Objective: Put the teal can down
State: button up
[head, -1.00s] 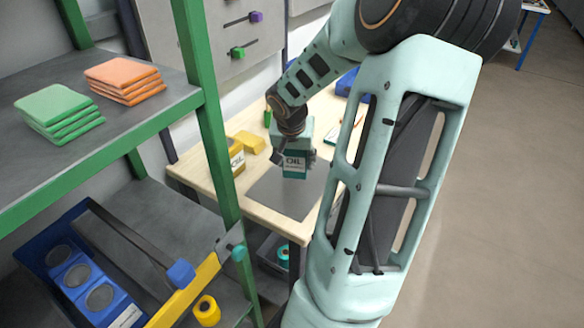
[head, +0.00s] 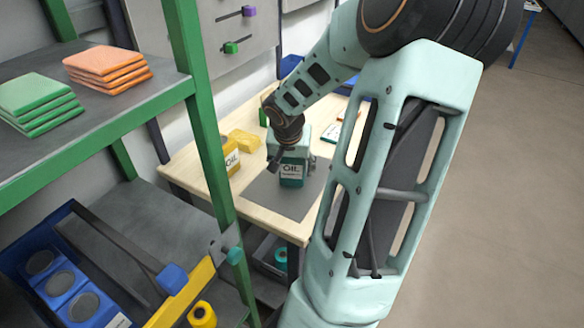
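The gripper looks shut on the can, though the finger contact is small in view. The can's top is partly hidden by the gripper. Its base looks at or very near the mat; I cannot tell for certain that it touches.
A yellow oil can (head: 232,158) and a yellow block (head: 244,141) stand left of the gripper. A white-labelled item (head: 331,133) lies behind right. A green-framed shelf (head: 205,130) rises at the left. The mat's front part is clear.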

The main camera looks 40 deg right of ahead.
jog(key=shift+o, duration=0.3)
jog(key=shift+r, duration=0.35)
jog(key=p+v, duration=0.6)
jog(key=v, duration=0.5)
jog(key=shift+r+p, duration=0.2)
jog(key=shift+p, duration=0.2)
jog(key=shift+s+a, duration=0.1)
